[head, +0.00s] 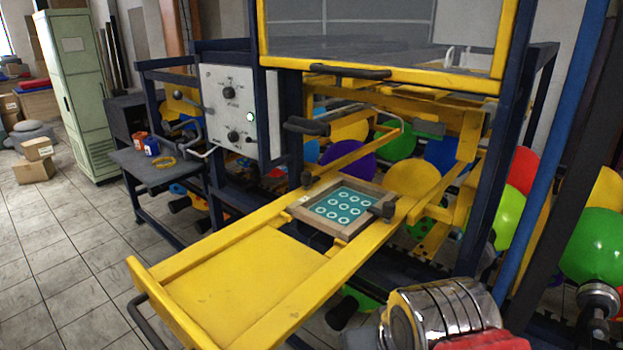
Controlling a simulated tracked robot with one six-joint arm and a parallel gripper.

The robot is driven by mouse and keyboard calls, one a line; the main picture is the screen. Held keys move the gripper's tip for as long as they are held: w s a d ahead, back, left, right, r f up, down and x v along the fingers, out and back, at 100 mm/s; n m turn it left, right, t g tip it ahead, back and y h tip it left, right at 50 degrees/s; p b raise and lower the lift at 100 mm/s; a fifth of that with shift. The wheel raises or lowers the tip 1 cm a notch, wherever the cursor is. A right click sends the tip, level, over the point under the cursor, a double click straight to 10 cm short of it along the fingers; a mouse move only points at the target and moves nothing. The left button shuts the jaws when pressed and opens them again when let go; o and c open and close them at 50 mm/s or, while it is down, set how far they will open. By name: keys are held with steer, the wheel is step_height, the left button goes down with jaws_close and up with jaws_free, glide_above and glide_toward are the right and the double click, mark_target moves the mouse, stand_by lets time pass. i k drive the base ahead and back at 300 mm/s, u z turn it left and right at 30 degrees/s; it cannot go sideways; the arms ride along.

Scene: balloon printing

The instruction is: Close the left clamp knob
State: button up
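A wooden-framed printing screen (343,207) with a teal face and pale rings lies on the yellow sliding frame of the machine. A small dark clamp knob (308,179) stands at its left side, near the back left corner. Another dark clamp knob (384,210) sits on its right side. Whether either knob is tightened cannot be told at this size. Fingertips of my gripper do not show. A chrome, yellow and red part at the bottom right looks like my arm, well apart from both knobs.
A yellow tray (245,279) extends toward the front left. A control panel (231,107) stands behind and left of the screen. A raised yellow-edged guard (380,74) hangs above. Blue posts and several balloons crowd the right. Tiled floor (50,260) at left is clear.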

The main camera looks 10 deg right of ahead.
mark_target(306, 179)
steer(key=u, duration=2.8)
steer(key=k, duration=0.6)
steer(key=z, duration=0.55)
